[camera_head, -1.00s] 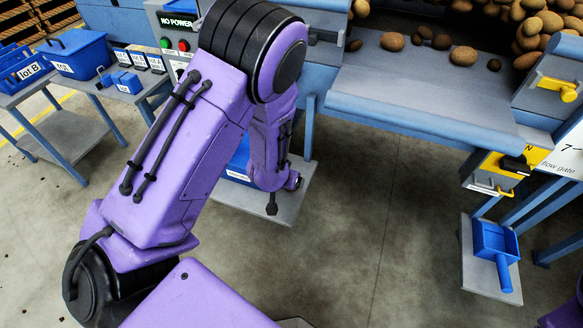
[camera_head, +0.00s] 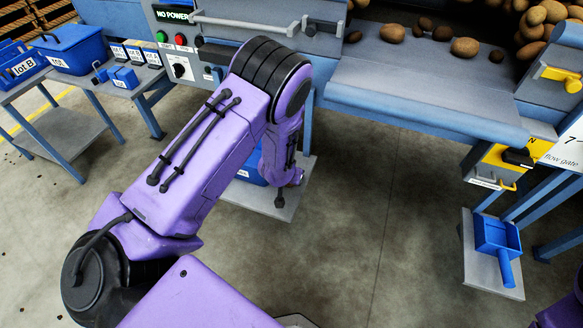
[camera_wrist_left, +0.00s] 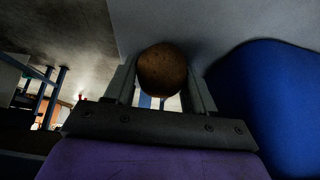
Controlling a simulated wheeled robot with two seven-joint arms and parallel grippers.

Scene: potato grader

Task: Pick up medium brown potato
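In the left wrist view a round brown potato (camera_wrist_left: 162,68) sits between the two fingers of my left gripper (camera_wrist_left: 163,85). Both fingers lie against its sides, and it fills the gap. Whether it also rests on a surface, I cannot tell. My right gripper is out of view. Several other brown potatoes lie on the grey machine deck, among them a larger one (camera_head: 464,47) and another (camera_head: 392,33).
A blue tub (camera_wrist_left: 270,105) stands close at the right in the wrist view. The low grey shelf (camera_head: 290,205) carries a blue bin (camera_head: 250,172). The machine's deck edge (camera_head: 420,105) is above right. Blue lot bins (camera_head: 75,50) stand at left; a blue scoop (camera_head: 497,240) lies at right.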

